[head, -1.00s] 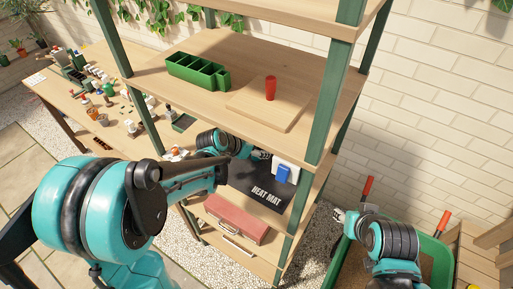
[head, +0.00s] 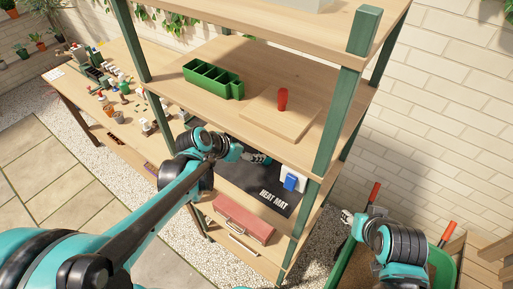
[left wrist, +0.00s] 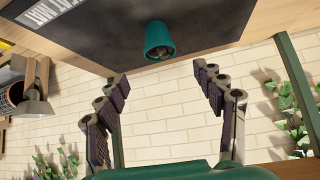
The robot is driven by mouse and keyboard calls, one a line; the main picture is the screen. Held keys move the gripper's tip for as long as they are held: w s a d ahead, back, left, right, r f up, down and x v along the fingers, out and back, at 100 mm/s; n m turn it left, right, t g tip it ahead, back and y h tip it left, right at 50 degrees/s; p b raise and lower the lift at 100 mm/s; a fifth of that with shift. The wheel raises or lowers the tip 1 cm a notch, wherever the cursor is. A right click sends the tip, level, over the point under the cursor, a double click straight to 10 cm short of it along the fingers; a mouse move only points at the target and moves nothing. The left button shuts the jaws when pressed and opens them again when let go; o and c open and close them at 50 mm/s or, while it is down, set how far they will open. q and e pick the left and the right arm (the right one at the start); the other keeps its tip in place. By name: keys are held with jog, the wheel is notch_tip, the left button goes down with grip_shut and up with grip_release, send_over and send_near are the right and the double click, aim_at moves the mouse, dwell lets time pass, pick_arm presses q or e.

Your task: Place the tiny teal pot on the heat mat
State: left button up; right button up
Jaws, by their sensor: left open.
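The tiny teal pot (left wrist: 160,40) stands on the dark heat mat (left wrist: 110,42) in the left wrist view, which is upside down. Its rim faces away from the mat, and something pale shows inside. My left gripper (left wrist: 161,78) is open, with its fingers apart and clear of the pot. In the head view my left gripper (head: 258,158) reaches over the back of the heat mat (head: 242,183) on the middle shelf; I cannot make out the pot there. My right gripper (head: 347,216) is by the green bin, too small to read.
The shelf above holds a green divided tray (head: 213,80) and a red object (head: 282,99) on a board. A red toolbox (head: 243,219) sits on the lower shelf. Green shelf posts (head: 335,115) flank the opening.

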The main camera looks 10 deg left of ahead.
pick_arm(q)
jog(key=s+a+n+y, duration=0.1)
jog(key=s+n+y, duration=0.1)
jog(key=s, duration=0.6)
jog(key=s+a+r+n+y, duration=0.1)
jog(key=s+n, duration=0.3)
jog(key=s, duration=0.4)
jog(key=shift+s+a+r+g+y, duration=0.15)
jog(key=shift+s+a+g+y, duration=0.2)
jog(key=shift+y, duration=0.45)
notch_tip(320, 180, down, 7)
jog(key=b, duration=0.6)
jog(key=shift+r+b, duration=0.15)
jog(key=shift+b, duration=0.2)
